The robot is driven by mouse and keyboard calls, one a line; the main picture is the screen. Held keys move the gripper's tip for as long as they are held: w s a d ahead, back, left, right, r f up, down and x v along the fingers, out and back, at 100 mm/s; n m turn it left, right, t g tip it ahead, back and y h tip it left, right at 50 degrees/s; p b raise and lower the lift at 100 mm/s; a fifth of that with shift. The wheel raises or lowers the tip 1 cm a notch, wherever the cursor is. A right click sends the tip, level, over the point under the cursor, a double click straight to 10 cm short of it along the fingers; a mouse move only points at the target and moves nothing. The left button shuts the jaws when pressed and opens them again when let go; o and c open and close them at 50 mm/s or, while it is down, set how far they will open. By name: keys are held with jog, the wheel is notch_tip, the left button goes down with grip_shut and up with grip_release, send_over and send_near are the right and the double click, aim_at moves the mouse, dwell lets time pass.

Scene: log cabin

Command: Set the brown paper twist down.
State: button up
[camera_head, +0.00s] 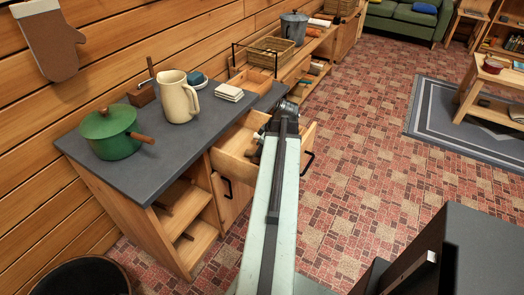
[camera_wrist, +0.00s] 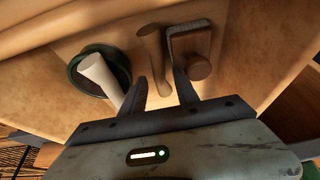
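The brown paper twist (camera_wrist: 152,50) looks like a slim tan roll in the wrist view. It lies lengthwise over the pale floor of an open drawer (camera_head: 238,141), with its near end between my two fingertips. My gripper (camera_wrist: 161,80) points into this drawer, its fingers apart on either side of the twist. I cannot tell whether they touch it, or whether it rests on the drawer floor. In the head view my gripper is low at the drawer, mostly hidden behind my arm, and the twist cannot be made out.
In the drawer, a dark green bowl with a pale handled tool (camera_wrist: 100,72) lies left of the twist. A brush-like block with a round wooden knob (camera_wrist: 198,66) lies close on its right. The dark counter above holds a green pot (camera_head: 112,133), a cream jug (camera_head: 178,98) and white tiles (camera_head: 229,92).

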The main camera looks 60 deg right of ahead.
jog(key=shift+r, duration=0.15)
jog(key=shift+r+p, duration=0.3)
jog(key=shift+p, duration=0.15)
jog(key=p+v, duration=1.1)
jog(key=v, duration=0.1)
jog(key=shift+r, duration=0.2)
